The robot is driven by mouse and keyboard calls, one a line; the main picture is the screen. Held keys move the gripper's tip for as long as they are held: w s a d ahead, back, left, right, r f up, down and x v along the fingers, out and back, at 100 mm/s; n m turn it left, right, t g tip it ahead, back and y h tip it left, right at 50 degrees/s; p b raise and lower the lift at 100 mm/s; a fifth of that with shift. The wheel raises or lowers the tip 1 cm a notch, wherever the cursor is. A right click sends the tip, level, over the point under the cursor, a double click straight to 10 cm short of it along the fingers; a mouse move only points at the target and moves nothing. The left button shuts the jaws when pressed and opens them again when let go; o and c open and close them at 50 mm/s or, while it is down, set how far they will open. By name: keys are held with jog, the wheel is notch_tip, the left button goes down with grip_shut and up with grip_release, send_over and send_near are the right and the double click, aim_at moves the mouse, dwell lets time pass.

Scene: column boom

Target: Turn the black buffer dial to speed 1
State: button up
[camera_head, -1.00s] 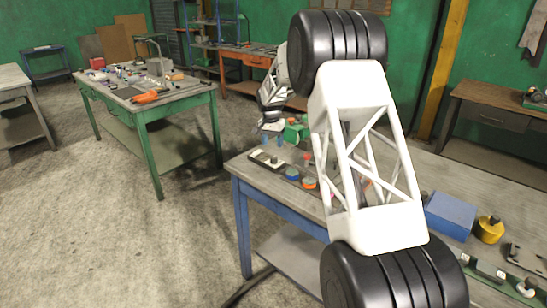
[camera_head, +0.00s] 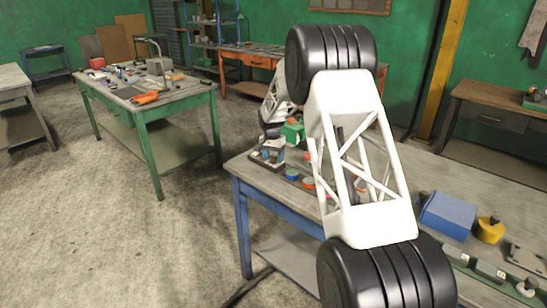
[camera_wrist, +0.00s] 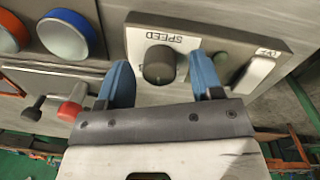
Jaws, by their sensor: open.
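The black dial (camera_wrist: 158,72) sits on a light grey control plate (camera_wrist: 140,33) marked SPEED, which reads upside down in the wrist view. My gripper (camera_wrist: 160,60) is open, with one blue finger on each side of the dial. Gaps show between the fingers and the dial, wider on the right. The dial's pointer and numbers cannot be made out. In the head view my gripper (camera_head: 268,152) is low over the plate at the far left end of the blue-legged bench, and it hides the dial.
Blue (camera_wrist: 67,35) and red (camera_wrist: 10,32) round knobs lie left of the plate. A red-tipped lever (camera_wrist: 70,110) is below them. A green block (camera_head: 292,132) stands close behind my gripper.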

jog(key=c, duration=0.9)
jog(key=shift+n, duration=0.4)
jog(key=n, duration=0.4)
jog(key=shift+n, duration=2.1)
jog(key=o, duration=0.9)
